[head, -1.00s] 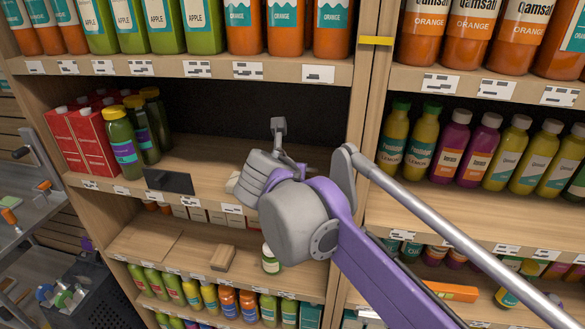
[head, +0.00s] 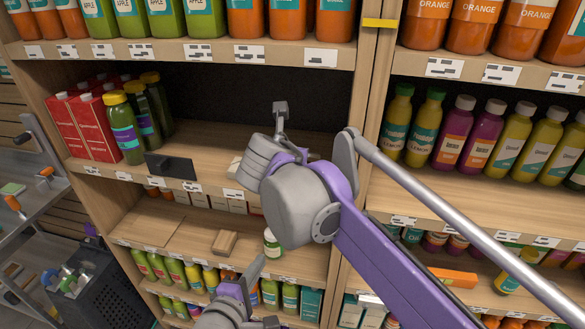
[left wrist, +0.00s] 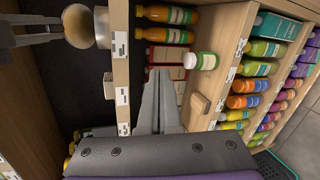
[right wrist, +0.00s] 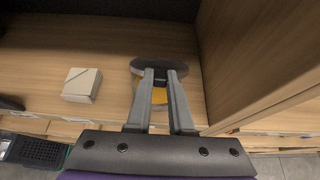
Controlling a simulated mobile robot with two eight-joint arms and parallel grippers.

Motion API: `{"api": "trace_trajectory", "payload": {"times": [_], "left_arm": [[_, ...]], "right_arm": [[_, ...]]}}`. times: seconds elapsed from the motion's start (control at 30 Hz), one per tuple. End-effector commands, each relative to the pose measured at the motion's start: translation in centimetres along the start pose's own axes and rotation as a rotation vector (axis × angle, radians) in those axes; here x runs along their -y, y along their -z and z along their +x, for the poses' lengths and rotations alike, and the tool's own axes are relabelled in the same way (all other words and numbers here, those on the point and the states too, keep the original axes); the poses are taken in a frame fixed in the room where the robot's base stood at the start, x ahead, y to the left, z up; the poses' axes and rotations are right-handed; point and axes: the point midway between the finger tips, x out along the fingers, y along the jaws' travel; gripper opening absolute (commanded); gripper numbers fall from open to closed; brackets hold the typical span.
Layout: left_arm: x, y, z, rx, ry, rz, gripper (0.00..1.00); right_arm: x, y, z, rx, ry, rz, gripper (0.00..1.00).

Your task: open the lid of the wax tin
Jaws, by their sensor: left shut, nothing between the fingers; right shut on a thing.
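The wax tin (left wrist: 103,27) is a round silver tin on the middle shelf, at the top left of the left wrist view, with tan wax (left wrist: 77,26) showing in it. My right gripper (right wrist: 160,72) is shut on a dark part of the round dark lid (right wrist: 141,67). Yellow shows below the lid, between the fingers. In the head view my right arm hides the tin and the right fingertips. My left gripper (head: 259,264) is shut and empty, low in front of the shelves. Its fingers also show in the left wrist view (left wrist: 158,72), apart from the tin.
A small pale box (right wrist: 82,84) stands left of the tin in the right wrist view. An upright wooden panel (right wrist: 250,55) is close on the right. Green bottles (head: 125,130) and red cartons (head: 88,128) stand at the shelf's left. The shelf's middle has free room.

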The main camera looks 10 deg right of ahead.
Motion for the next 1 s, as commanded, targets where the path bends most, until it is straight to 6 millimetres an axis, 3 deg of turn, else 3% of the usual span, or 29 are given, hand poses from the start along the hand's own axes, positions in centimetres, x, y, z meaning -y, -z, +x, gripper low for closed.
{"api": "trace_trajectory", "payload": {"times": [0.1, 0.3, 0.5, 0.77, 1.0], "left_arm": [[-2.8, -2.3, 0.8, 0.061, -0.124, -0.328, 0.00], [-6.6, -4.7, 1.1, 0.189, -0.283, -0.863, 0.00], [-8.6, -5.7, 0.8, 0.296, -0.366, -1.215, 0.00], [-9.6, -5.9, 1.4, 0.337, -0.392, -1.341, 0.00], [-11.5, -5.9, 5.1, 0.335, -0.392, -1.338, 0.00]], "right_arm": [[0.0, -0.1, 0.0, 0.003, -0.001, -0.002, 0.00], [0.0, -0.1, 0.0, 0.003, -0.001, -0.002, 0.00], [0.0, -0.1, 0.0, 0.003, -0.001, -0.002, 0.00], [0.0, -0.1, 0.0, 0.002, -0.001, -0.002, 0.00], [0.0, -0.1, 0.0, 0.002, -0.001, -0.001, 0.00]]}}
